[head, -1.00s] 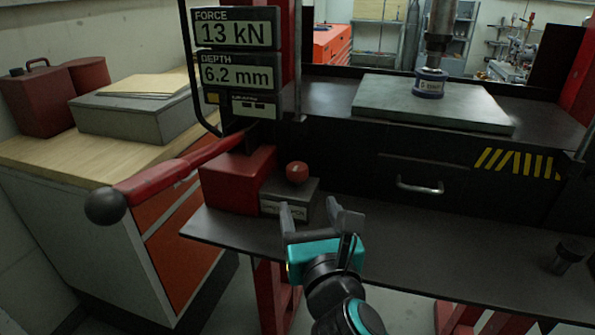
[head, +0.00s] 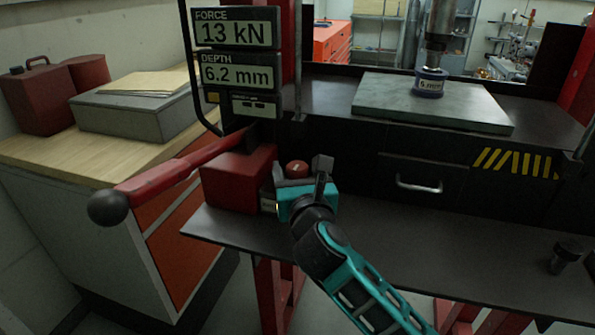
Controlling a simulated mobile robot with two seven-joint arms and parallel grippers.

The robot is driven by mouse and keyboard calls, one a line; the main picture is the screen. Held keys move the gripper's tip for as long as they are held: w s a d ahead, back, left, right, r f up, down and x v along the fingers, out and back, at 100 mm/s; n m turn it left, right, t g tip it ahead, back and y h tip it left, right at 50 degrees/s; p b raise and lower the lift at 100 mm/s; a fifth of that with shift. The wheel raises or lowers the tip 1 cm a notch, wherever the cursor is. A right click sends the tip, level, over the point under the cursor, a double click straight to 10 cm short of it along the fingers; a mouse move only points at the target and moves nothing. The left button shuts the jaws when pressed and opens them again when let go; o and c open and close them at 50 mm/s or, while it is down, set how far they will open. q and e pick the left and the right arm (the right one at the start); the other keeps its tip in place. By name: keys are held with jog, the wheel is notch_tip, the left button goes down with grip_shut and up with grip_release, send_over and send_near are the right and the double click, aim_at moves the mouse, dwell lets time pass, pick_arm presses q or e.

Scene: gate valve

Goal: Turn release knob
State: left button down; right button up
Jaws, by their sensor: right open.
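The red release knob (head: 297,168) sits on top of a small dark block beside the red pump body (head: 238,180). My right gripper (head: 300,170) is open at the knob, with one finger to its left and one to its right. I cannot tell whether the fingers touch it. The gripper's teal body hides most of the dark block and its label. My left gripper is not in view.
A red pump lever (head: 170,178) with a black ball end sticks out to the left. The display (head: 236,50) reads 13 kN and 6.2 mm. The press ram (head: 437,50) stands over a blue-ringed piece (head: 430,84) on a grey plate (head: 390,105). The dark shelf (head: 430,245) is mostly clear.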

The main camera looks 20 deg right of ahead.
jog(key=shift+c, duration=0.4)
jog(key=c, duration=0.9)
jog(key=shift+o, duration=0.2)
